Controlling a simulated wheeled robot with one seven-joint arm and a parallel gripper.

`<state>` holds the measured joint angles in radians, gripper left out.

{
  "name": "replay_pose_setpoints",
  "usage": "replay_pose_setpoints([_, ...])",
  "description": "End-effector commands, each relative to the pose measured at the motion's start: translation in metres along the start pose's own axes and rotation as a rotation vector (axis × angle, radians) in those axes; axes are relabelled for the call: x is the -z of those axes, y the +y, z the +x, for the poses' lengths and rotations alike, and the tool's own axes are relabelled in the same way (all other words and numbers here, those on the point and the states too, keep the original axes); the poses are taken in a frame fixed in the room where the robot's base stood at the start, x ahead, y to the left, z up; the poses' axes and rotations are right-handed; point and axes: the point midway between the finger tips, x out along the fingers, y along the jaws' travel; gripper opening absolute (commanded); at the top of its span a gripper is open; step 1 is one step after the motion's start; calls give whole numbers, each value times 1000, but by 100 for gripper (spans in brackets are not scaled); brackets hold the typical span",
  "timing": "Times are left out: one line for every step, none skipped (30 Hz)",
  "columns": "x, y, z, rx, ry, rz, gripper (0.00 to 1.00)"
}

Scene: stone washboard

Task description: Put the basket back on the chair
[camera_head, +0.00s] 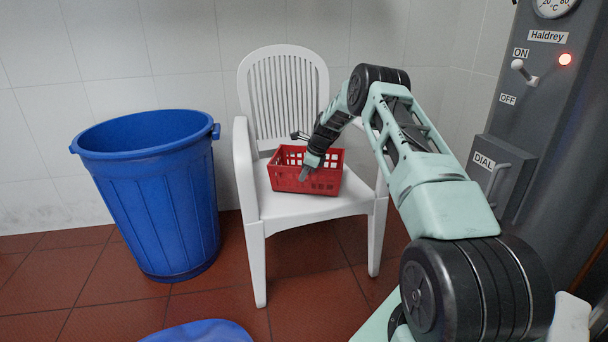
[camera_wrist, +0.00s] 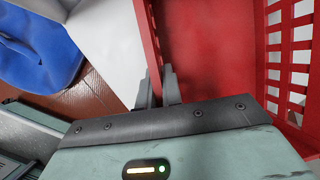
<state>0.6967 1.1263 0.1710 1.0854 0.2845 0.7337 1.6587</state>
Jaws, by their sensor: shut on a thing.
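The red basket (camera_head: 322,184) is upright on the seat of the white plastic chair (camera_head: 290,207), as far as the head view shows. My gripper (camera_head: 305,174) reaches down to the basket's front wall. In the wrist view the two grey fingers of my gripper (camera_wrist: 159,88) sit on either side of the red basket wall (camera_wrist: 152,42), shut on it. The basket's empty floor (camera_wrist: 205,60) and slotted side wall show to the right. Part of the basket's back is hidden by my arm. I cannot tell whether its underside fully touches the seat.
A large blue bin (camera_head: 163,205) stands left of the chair. A blue object (camera_head: 202,332) lies on the floor in front. A grey machine (camera_head: 520,130) with a dial and switch stands at the right. A tiled wall is behind the chair.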

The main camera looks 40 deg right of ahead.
Motion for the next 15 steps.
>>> replay_pose_setpoints([-1, -1, -1, 2, -1, 0, 0])
replay_pose_setpoints([-1, -1, -1, 2, -1, -1, 0])
replay_pose_setpoints([-1, 0, -1, 2, -1, -1, 0])
replay_pose_setpoints([-1, 0, -1, 2, -1, 0, 0])
replay_pose_setpoints([0, 0, 0, 2, -1, -1, 0])
replay_pose_setpoints([0, 0, 0, 2, -1, 0, 0])
replay_pose_setpoints([0, 0, 0, 2, -1, 0, 0])
replay_pose_setpoints([0, 0, 1, 1, -1, 0, 0])
replay_pose_setpoints([0, 0, 1, 1, -1, 0, 0])
replay_pose_setpoints([0, 0, 2, 1, -1, 0, 0])
replay_pose_setpoints([1, 0, 2, 1, -1, 0, 0])
replay_pose_setpoints([1, 0, 3, 1, -1, 0, 0])
replay_pose_setpoints([1, 0, 4, 2, -1, 0, 0])
replay_pose_setpoints([1, 0, 4, 2, -1, 0, 0])
replay_pose_setpoints([2, 0, 5, 2, -1, 0, 0])
